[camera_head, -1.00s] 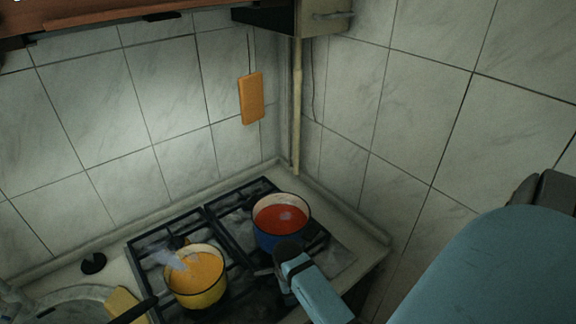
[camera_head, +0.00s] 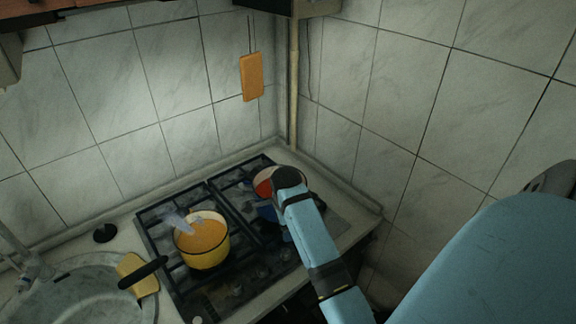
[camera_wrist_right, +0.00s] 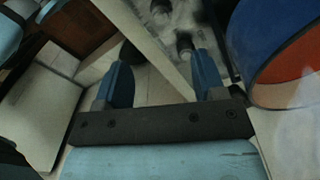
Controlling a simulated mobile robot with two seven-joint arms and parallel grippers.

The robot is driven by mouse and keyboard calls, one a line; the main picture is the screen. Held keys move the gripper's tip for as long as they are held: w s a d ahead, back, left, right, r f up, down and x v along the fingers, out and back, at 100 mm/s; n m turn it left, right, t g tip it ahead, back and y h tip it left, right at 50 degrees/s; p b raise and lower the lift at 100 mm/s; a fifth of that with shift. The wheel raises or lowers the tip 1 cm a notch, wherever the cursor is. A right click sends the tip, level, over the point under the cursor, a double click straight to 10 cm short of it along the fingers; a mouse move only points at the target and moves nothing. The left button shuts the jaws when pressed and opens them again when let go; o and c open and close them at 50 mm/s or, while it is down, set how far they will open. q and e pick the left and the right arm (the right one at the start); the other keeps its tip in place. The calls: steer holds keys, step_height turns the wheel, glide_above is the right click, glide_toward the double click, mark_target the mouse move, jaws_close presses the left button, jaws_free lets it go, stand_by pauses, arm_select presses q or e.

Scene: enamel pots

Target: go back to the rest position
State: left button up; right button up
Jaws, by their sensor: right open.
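My right arm reaches in from the lower right in the head view, and its wrist covers part of the blue pot (camera_head: 266,211). The pot has a red inside and stands on the stove's right side. In the right wrist view my right gripper (camera_wrist_right: 165,75) is open, with its two blue fingers apart and nothing between them. The blue pot (camera_wrist_right: 258,50) is right of the fingers there, apart from them. In the head view the fingertips are hidden behind the wrist. My left gripper is not in view.
A yellow pot (camera_head: 207,254) with orange contents and steam stands on the stove (camera_head: 165,217) at left. A black handle (camera_head: 142,272) juts out left of it, over a yellow sponge (camera_head: 147,287) by the sink (camera_head: 80,300). Tiled walls close the corner behind.

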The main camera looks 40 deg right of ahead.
steer(key=shift+r, duration=0.5)
steer(key=shift+w, duration=0.1)
